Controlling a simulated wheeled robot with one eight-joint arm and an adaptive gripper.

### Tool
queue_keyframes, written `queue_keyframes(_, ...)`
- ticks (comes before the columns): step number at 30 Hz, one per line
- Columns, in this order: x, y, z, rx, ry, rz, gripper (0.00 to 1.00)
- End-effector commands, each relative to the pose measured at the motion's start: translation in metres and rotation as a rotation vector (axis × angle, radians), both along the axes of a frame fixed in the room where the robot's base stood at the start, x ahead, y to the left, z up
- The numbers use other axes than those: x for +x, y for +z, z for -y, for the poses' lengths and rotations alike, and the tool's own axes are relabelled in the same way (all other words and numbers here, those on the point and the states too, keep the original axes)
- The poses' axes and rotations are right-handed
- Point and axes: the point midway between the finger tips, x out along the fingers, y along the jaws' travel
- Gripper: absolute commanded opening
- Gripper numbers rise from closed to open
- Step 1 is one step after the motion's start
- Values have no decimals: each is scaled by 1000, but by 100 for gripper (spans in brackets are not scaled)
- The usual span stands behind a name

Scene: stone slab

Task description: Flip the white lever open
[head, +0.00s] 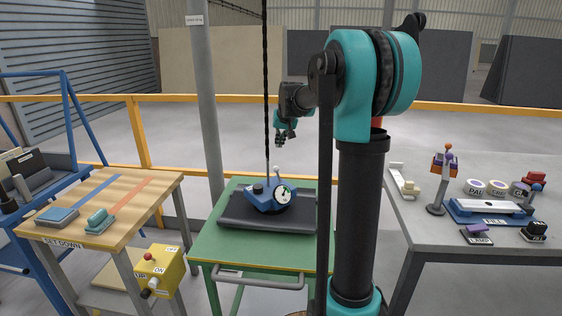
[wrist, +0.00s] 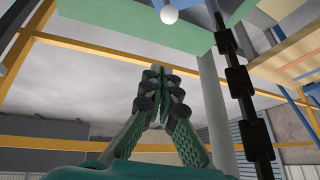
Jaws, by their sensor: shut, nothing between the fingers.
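A blue device with a round white-faced gauge (head: 283,193) sits on a black slab (head: 235,210) on the green table. A short lever with a white ball end (head: 278,170) stands up from its top. In the wrist view a white ball (wrist: 169,15) shows at the top edge, beyond my fingertips; the rest of its lever is mostly out of frame.
A black chain (head: 266,90) hangs beside my gripper down to the device; it also shows in the wrist view (wrist: 238,80). A wooden table (head: 150,190) stands left, a grey bench (head: 425,240) with several fixtures right. A yellow rail (head: 180,98) runs behind.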

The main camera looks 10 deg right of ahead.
Motion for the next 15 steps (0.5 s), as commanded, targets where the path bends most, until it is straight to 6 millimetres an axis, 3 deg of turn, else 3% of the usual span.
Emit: queue_keyframes(15,7,-8,-1,1,1,0,0)
